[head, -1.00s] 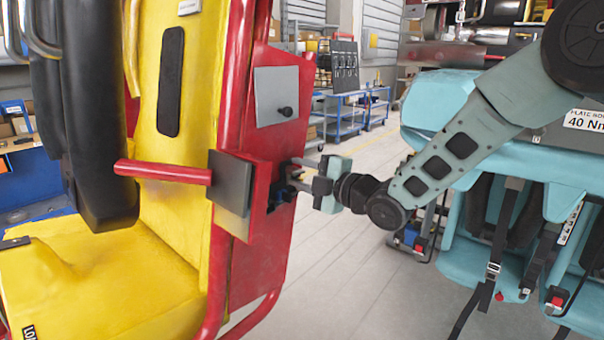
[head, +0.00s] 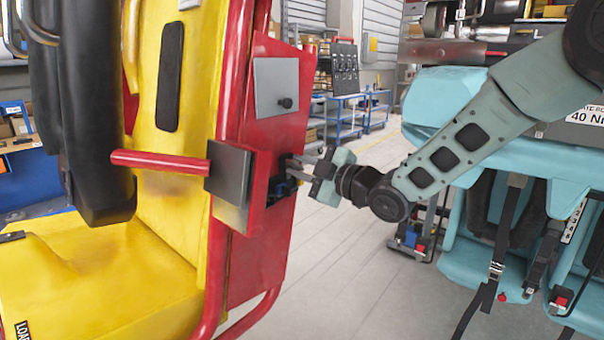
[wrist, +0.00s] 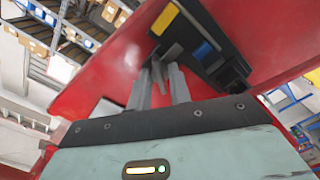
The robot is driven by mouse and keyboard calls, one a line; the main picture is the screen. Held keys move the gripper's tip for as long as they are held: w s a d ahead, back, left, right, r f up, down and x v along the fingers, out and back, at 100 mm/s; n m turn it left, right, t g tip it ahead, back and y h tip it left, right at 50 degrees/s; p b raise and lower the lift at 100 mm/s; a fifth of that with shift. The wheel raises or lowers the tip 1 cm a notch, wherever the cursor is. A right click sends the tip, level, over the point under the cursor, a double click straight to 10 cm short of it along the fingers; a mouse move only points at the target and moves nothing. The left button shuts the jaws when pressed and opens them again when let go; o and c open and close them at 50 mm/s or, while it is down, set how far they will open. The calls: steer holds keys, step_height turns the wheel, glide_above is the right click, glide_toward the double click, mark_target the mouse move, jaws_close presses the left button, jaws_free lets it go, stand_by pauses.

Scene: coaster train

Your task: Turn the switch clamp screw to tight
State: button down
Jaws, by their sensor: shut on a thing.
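My gripper (head: 298,171) reaches in from the right to an opening in the side of the red panel (head: 272,110). In the wrist view its two grey fingers (wrist: 158,88) are closed around a small grey piece, which I take to be the clamp screw (wrist: 172,53). The screw sits at a dark switch unit (wrist: 205,50) with a yellow patch and a blue part, set in the red panel. In the head view the fingers and panel edge mostly hide the screw. I cannot read how tight it is.
A grey plate on an opened red door (head: 229,185) stands just left of the opening, with a red bar (head: 160,164) beyond it. A yellow seat (head: 100,270) is at left. Teal seats (head: 500,260) stand behind my arm at right. Clear floor lies between.

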steer(key=m, duration=1)
steer(key=m+p, duration=0.1)
steer(key=m, duration=0.2)
steer(key=shift+m, duration=0.4)
steer(key=m+p, duration=0.2)
steer(key=m, duration=0.4)
steer(key=m+p, duration=0.1)
steer(key=m, duration=0.2)
steer(key=shift+m, duration=0.4)
steer(key=shift+f+m+p, duration=0.1)
steer(key=shift+m+p, duration=0.45)
steer(key=shift+m, duration=0.95)
steer(key=c, duration=1.3)
jaws_free()
